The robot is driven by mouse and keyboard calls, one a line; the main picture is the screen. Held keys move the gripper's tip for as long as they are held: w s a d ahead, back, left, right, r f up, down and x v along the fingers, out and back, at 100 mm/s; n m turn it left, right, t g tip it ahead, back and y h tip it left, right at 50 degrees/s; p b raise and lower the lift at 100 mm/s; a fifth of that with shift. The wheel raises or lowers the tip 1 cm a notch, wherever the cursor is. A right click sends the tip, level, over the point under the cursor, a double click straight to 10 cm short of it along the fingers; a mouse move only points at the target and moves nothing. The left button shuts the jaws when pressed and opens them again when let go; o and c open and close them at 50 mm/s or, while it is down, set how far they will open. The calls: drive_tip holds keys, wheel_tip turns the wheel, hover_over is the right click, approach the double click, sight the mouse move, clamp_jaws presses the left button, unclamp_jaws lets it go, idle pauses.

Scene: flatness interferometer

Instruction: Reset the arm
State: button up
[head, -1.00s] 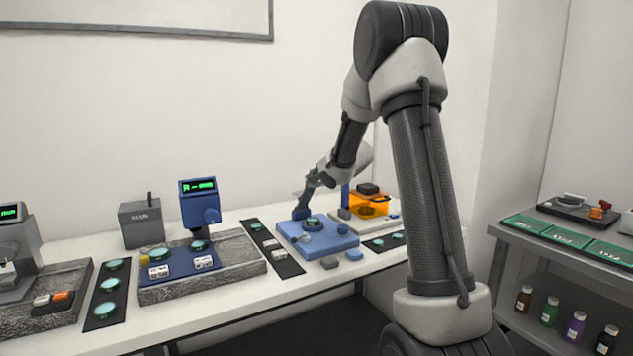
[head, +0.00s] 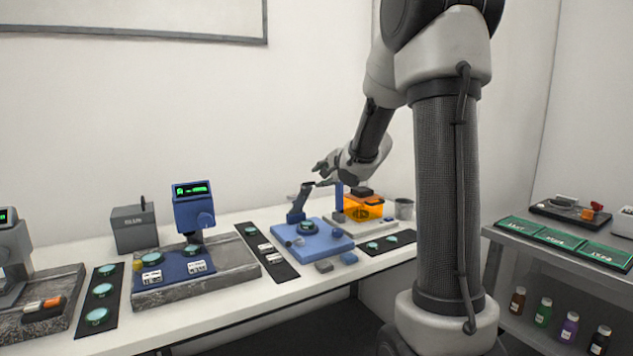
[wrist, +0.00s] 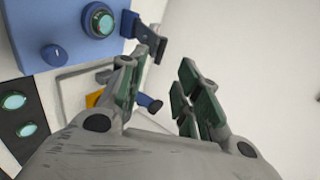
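My gripper (head: 320,176) is above the blue instrument base (head: 334,243), beside the top of its blue arm post (head: 298,204). In the wrist view my gripper (wrist: 163,95) has its two fingers spread apart with nothing between them. The blue base (wrist: 62,15) lies to the left there, with a round teal disc (wrist: 101,20) set in it and a blue knob (wrist: 54,55). The disc also shows in the head view (head: 307,228). The fingers appear clear of the base and the post.
An orange box (head: 362,208) stands behind the base, with a grey cup (head: 404,209) at its right. A blue gauge (head: 193,206) on a stone plate is at left. Black strips with discs (head: 386,245) lie on the white bench. A side shelf with bottles (head: 569,328) is at right.

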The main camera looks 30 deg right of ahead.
drive_tip(key=shift+v, duration=0.9)
